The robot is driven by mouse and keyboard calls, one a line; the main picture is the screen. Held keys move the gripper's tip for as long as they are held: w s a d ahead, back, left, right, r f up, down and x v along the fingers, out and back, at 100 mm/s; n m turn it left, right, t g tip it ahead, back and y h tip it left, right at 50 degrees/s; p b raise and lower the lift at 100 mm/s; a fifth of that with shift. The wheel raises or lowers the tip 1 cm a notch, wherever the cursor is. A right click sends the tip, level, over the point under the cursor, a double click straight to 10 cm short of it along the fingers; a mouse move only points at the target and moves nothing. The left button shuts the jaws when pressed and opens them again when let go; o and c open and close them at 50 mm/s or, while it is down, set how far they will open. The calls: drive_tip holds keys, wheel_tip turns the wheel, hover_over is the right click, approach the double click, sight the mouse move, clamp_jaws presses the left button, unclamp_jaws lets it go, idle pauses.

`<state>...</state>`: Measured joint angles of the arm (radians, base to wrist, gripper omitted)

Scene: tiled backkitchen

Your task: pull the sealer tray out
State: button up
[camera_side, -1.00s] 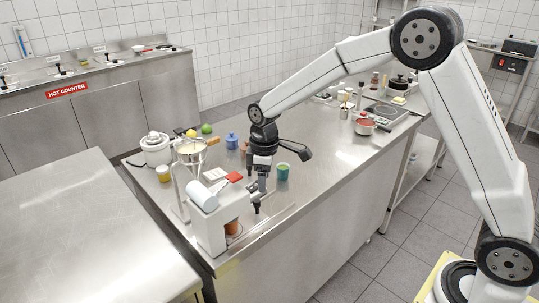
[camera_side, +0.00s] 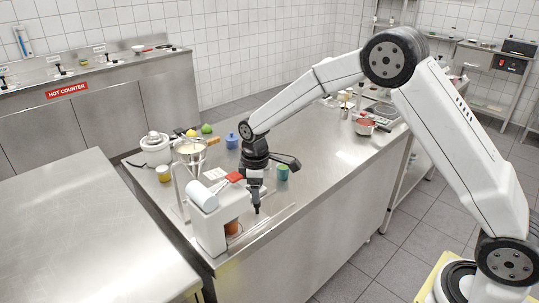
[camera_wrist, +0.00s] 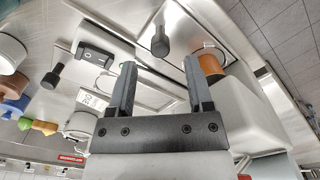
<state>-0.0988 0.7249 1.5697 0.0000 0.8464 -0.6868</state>
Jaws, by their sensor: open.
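The sealer (camera_side: 208,228) is a white machine with a white roll on top and a red-handled lever (camera_side: 234,177), at the near left end of the steel counter. An orange cup (camera_side: 232,228) sits in its lower opening; the cup also shows in the wrist view (camera_wrist: 209,62). A black upright knob (camera_wrist: 160,42), apparently the sealer tray's handle, stands beside the sealer. My gripper (camera_wrist: 160,75) is open and empty, with the knob beyond its fingertips, between them in the picture. In the side view my gripper (camera_side: 256,197) points down at the knob, and contact cannot be told.
A teal cup (camera_side: 282,172) stands behind my gripper. A red pan (camera_side: 365,127) is farther right. The counter's middle is clear.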

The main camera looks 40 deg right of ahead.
sight(241, 217)
drive_tip(key=shift+f, duration=1.75)
clamp_jaws()
